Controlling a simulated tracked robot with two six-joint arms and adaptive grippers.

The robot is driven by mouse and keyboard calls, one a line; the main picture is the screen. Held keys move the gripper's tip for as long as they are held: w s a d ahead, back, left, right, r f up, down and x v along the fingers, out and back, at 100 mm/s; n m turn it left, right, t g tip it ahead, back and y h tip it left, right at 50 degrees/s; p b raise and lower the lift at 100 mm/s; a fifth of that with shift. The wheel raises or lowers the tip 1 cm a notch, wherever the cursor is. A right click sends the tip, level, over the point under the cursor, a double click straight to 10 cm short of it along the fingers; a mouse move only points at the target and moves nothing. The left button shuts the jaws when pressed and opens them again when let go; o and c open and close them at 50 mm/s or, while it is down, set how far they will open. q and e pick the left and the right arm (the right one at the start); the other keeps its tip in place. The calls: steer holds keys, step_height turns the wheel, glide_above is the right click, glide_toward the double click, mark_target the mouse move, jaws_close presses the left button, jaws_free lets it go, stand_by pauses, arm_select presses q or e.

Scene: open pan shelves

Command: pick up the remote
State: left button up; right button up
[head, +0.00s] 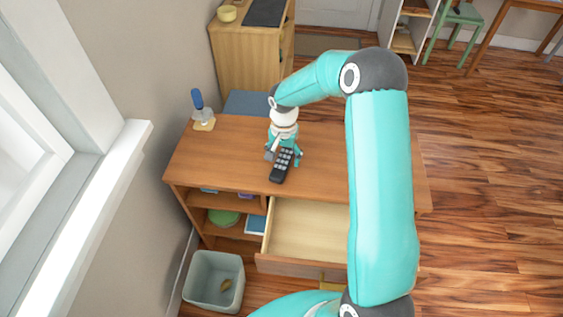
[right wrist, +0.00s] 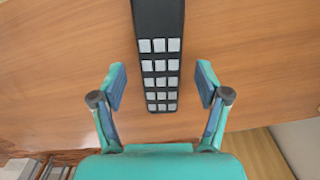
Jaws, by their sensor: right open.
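The remote (head: 281,165) is black with grey buttons and lies on the wooden desk top (head: 225,150). My right gripper (head: 284,157) is over it in the head view, pointing down. In the right wrist view the remote (right wrist: 158,60) runs from the top edge down between the two fingers of my right gripper (right wrist: 160,86). The fingers are open, one on each side, with a gap between each finger and the remote. My left gripper is not in view.
An open, empty-looking drawer (head: 310,225) juts from the desk front. A blue-handled item (head: 200,106) stands at the desk's back left. A grey bin (head: 213,281) stands on the floor at the left. The desk top around the remote is clear.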

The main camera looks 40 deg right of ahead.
steer(key=shift+f, duration=0.45)
steer(key=shift+c, duration=0.2)
steer(key=c, duration=1.2)
